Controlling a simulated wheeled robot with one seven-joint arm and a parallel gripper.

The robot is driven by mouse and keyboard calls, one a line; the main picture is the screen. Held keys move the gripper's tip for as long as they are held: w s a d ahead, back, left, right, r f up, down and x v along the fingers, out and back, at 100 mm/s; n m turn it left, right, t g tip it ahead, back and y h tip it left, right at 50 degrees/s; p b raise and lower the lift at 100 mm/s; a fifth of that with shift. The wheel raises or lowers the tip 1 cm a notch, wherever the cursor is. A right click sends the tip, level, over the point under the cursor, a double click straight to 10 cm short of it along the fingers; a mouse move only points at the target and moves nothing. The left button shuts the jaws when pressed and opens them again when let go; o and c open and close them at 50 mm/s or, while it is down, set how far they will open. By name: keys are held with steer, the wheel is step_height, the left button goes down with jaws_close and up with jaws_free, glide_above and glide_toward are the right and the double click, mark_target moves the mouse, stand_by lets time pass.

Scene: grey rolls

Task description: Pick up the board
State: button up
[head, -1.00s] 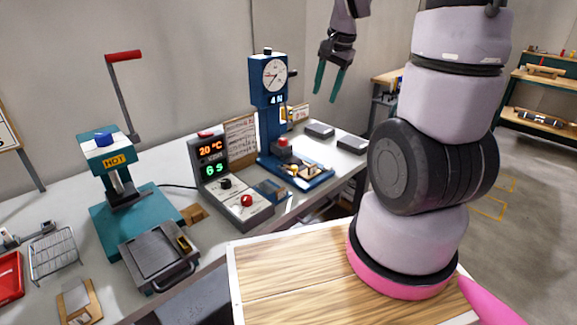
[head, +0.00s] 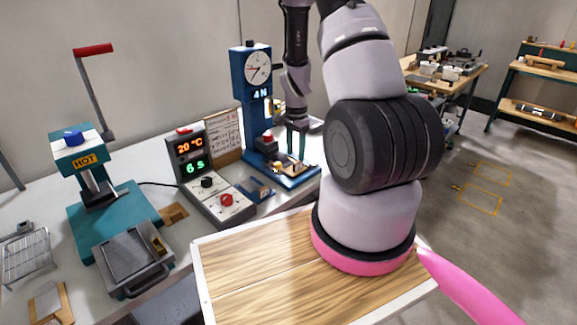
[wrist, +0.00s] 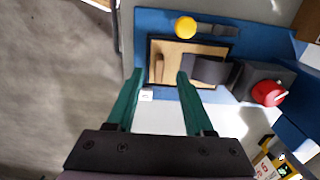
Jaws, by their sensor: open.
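A small tan board (wrist: 170,52) with a dark border lies on the blue base of the gauge stand in the wrist view. A dark grey strip or clamp covers its right part. In the head view the tan board (head: 287,168) shows small, partly behind my fingers. My gripper (wrist: 160,76) is open and empty, its two green fingers pointing at the board's near edge. The gripper also shows in the head view (head: 296,157), low over the stand's base. I cannot tell whether the fingertips touch the board.
The blue gauge stand (head: 251,90) rises beside my gripper. A red knob on a dark block (wrist: 268,92) and a yellow knob (wrist: 185,27) sit close to the board. A control box (head: 205,180) and teal hot press (head: 100,205) stand to the left.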

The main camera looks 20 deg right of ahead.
mark_target(297, 162)
steer(key=f, duration=0.5)
steer(key=shift+w+d+f, duration=0.1)
steer(key=shift+d+f, duration=0.2)
jaws_close()
